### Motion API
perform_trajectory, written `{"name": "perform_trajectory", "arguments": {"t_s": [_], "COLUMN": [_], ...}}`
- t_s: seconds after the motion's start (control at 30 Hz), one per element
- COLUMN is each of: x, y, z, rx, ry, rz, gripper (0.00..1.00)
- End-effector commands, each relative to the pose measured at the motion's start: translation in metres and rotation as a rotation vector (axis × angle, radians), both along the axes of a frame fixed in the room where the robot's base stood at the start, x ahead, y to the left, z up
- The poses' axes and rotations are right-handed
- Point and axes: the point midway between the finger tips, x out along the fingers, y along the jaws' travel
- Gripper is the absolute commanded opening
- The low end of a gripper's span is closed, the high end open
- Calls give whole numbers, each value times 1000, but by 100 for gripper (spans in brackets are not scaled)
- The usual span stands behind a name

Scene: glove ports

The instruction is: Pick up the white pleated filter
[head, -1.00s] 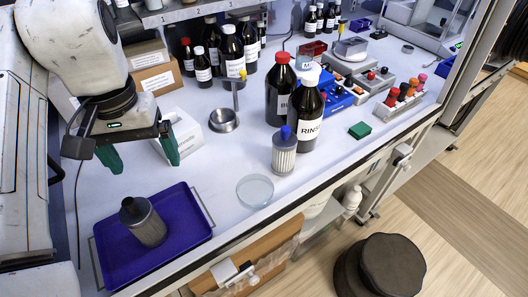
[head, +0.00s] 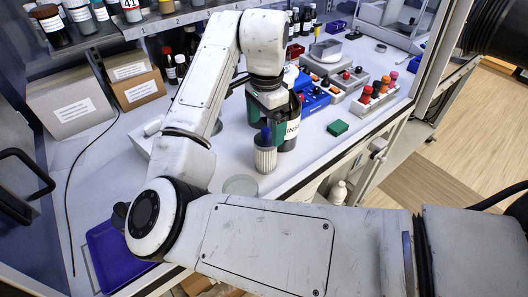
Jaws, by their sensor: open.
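The white pleated filter (head: 265,160), with a blue cap, stands upright on the bench, left of and in front of the dark RINSE bottle (head: 292,130). The right finger partly covers the bottle.
A glass dish (head: 240,185) lies just in front of the filter. A blue tray (head: 108,262) is at lower left, its filter mostly hidden by my arm. A green block (head: 338,127) and several instruments stand to the right.

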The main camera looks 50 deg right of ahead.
Motion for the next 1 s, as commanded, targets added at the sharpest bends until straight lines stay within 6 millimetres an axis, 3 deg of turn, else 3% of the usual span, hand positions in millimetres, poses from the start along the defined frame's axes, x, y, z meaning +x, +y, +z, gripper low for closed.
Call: {"name": "perform_trajectory", "arguments": {"t_s": [0.27,0.6,0.83,1.0], "x": [-1,-3,-3,-3], "y": [3,6,5,5], "z": [-19,-61,-64,-63], "rx": [0,1,0,0], "ry": [1,1,0,0], "rz": [3,3,2,2], "gripper": [93,93,93,78]}}
